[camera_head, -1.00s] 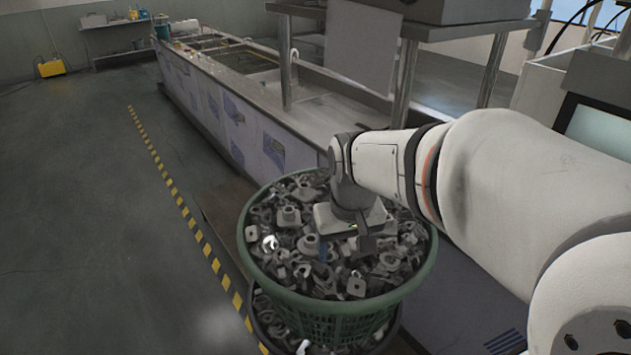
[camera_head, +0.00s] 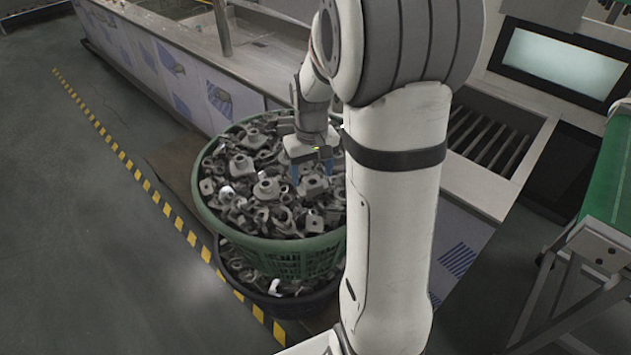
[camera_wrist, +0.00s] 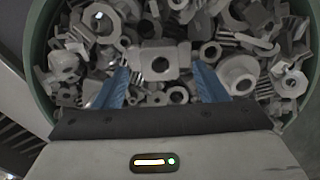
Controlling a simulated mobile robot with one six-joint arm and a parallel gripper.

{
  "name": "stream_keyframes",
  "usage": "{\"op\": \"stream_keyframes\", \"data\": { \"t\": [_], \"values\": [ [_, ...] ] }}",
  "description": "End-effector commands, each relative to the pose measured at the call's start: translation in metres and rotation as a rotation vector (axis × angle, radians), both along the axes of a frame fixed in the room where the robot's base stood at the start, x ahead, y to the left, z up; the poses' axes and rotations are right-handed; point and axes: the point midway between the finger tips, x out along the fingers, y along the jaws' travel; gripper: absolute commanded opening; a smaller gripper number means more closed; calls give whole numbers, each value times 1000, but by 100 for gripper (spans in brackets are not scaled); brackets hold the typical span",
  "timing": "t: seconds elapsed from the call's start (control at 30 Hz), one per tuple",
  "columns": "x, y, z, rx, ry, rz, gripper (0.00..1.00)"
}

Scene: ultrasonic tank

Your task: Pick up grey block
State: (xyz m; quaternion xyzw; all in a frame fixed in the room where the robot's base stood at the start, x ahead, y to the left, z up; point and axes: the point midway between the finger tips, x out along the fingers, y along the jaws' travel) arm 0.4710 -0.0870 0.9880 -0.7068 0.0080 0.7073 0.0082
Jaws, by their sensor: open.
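A green basket (camera_head: 290,247) is heaped with many grey metal parts, and its rim (camera_wrist: 42,60) also shows in the wrist view. My gripper (camera_head: 312,178) is over the pile in the head view. In the wrist view my gripper (camera_wrist: 162,88) is open, with its two blue fingers apart. A grey block-like part with a round hole (camera_wrist: 160,64) lies between and just beyond the fingertips. I cannot tell whether the fingers touch any parts. Other grey parts crowd around it, and which one is the grey block is not certain.
A dark tub (camera_head: 262,300) stands under the basket. A long tank bench (camera_head: 165,70) runs behind it. A green conveyor (camera_head: 612,180) is at the right. A yellow-black floor line (camera_head: 150,187) passes at the left, with open floor beyond.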

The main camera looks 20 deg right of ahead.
Motion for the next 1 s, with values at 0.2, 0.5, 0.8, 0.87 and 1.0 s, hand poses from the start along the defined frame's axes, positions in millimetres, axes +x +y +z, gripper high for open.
{"op": "stream_keyframes", "data": {
  "t": [0.2, 0.5, 0.8, 0.87, 1.0],
  "values": [
    [0, 0, -19, 0, -1, 0, 65],
    [0, 0, -19, 0, -2, 0, 57],
    [0, 0, -19, 0, -1, 0, 33],
    [0, 0, -19, 0, -1, 0, 28],
    [0, 0, -19, 0, -1, 0, 16]
  ]
}}
